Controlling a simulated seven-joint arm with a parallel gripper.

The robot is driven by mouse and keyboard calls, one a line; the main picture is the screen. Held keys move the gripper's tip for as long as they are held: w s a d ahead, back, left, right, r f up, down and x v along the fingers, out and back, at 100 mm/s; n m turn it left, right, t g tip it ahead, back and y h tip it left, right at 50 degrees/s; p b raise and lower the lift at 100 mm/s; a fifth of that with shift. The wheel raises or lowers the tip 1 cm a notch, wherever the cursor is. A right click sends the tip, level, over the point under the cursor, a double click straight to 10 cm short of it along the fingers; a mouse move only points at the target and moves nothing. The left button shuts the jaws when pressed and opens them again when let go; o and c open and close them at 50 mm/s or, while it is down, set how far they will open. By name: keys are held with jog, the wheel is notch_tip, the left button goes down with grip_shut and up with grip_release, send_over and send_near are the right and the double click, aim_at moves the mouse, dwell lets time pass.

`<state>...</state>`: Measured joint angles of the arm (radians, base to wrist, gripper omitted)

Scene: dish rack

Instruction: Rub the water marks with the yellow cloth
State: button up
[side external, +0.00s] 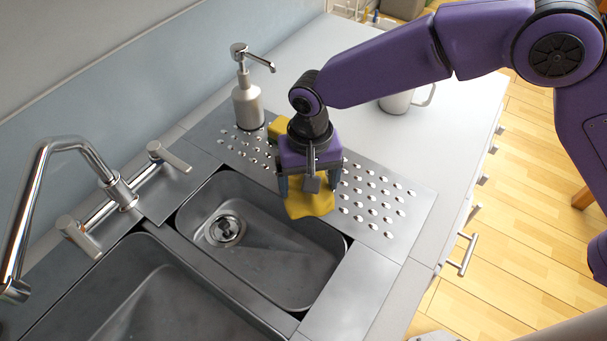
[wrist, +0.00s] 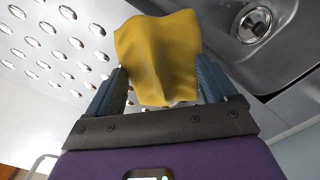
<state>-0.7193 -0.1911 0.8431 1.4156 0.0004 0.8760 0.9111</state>
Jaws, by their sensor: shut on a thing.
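The yellow cloth (side external: 309,200) hangs from my gripper (side external: 309,183) at the edge between the perforated drainboard (side external: 405,195) and the small sink basin (side external: 290,245). In the wrist view the cloth (wrist: 160,55) is pinched between my two blue fingers, and my gripper (wrist: 160,92) is shut on it. The drainboard (wrist: 75,20) shows at the left there, with rows of shiny oval marks or holes; I cannot tell water marks apart from them. My gripper hides part of the drainboard in the side view.
A yellow sponge-like block (side external: 279,128) lies behind my gripper, near a soap dispenser (side external: 247,100). A tall tap (side external: 40,190) and a larger basin (side external: 150,300) are at the left. The right counter is clear.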

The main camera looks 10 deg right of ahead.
jog(key=shift+w+a, duration=0.95)
jog(key=shift+s+d+f, duration=0.2)
jog(key=shift+s+d, duration=0.85)
jog(key=shift+w+a+r, duration=0.1)
jog(key=shift+w+a, duration=0.95)
jog(key=shift+c, duration=0.3)
jog(key=shift+s+d, duration=0.1)
jog(key=shift+s+d+r, duration=0.15)
jog(key=shift+s+d, duration=0.75)
jog(key=shift+r, duration=0.1)
jog(key=shift+r, duration=3.45)
